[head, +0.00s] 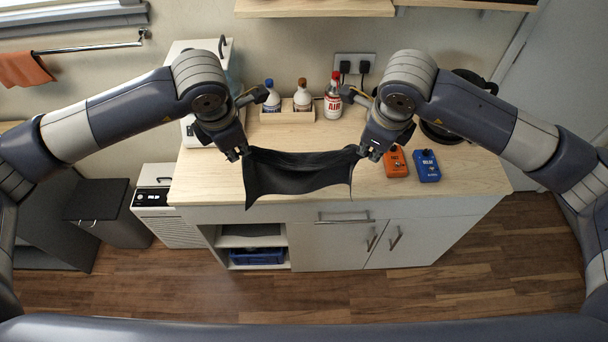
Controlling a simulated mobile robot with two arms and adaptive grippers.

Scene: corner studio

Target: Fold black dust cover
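The black dust cover (297,176) hangs between my two grippers, over the front part of the wooden counter top. Its upper edge sags slightly between the two held corners, and its lower corners hang down past the counter's front edge. My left gripper (243,154) is shut on the cover's upper left corner. My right gripper (362,153) is shut on its upper right corner. The fingertips are small and partly hidden by the dark cloth. Whether the cover's middle touches the counter is hard to tell.
On the counter (205,178), a wooden tray (287,116) with bottles and a red-and-white bottle (333,98) stand at the back. An orange pedal (396,163) and a blue pedal (427,166) lie just right of my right gripper. A white machine (197,130) stands at the left.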

